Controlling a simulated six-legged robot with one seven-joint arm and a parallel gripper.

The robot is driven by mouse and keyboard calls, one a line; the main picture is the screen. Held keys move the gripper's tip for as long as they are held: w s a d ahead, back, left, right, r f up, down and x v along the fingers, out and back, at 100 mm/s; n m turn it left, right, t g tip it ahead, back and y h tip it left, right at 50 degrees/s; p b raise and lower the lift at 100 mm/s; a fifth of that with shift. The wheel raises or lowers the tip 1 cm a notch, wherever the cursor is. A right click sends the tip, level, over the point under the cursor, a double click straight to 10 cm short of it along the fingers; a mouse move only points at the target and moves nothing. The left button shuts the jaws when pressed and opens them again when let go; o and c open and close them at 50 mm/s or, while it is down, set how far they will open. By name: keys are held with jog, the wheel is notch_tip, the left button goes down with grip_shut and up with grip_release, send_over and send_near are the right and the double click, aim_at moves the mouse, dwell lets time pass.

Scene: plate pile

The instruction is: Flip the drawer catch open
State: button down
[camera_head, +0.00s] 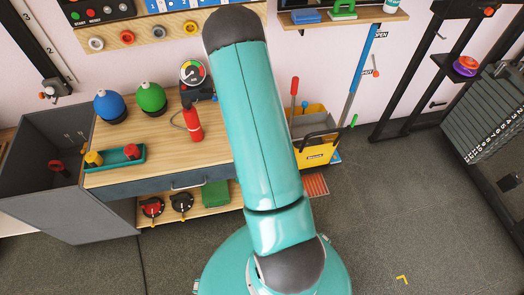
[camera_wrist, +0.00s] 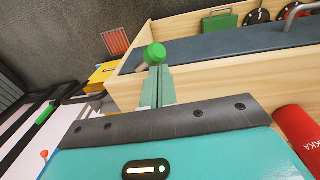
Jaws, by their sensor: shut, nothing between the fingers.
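The drawer front (camera_head: 140,188) is a dark blue-grey panel under the wooden bench top, with a metal handle (camera_head: 187,184). In the wrist view the drawer front (camera_wrist: 225,46) runs across the upper right, its handle (camera_wrist: 298,14) near the corner. A round green knob (camera_wrist: 154,54), possibly the drawer catch, sits by the panel's left end. My gripper (camera_wrist: 158,74) is shut and empty, its fingertips right at the knob. I cannot tell whether they touch. In the head view my arm hides the gripper and knob.
A red extinguisher (camera_head: 193,121) stands on the bench; it shows close beside my wrist in the wrist view (camera_wrist: 296,130). A yellow toolbox (camera_head: 315,152) is right of the bench. A grey bin (camera_head: 60,200) is at left. Open floor (camera_head: 420,220) lies at right.

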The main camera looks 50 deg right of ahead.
jog(key=shift+w+a+f+g+h, duration=0.25)
jog(key=shift+a+f+g+h, duration=0.15)
jog(key=shift+a+f+h, duration=0.1)
jog(key=shift+w+a+f, duration=0.2)
jog(key=shift+a+f, duration=0.05)
jog(key=shift+f, duration=0.05)
jog(key=shift+s+d+f, duration=0.35)
jog(key=shift+s+d, duration=0.05)
jog(key=shift+d, duration=0.2)
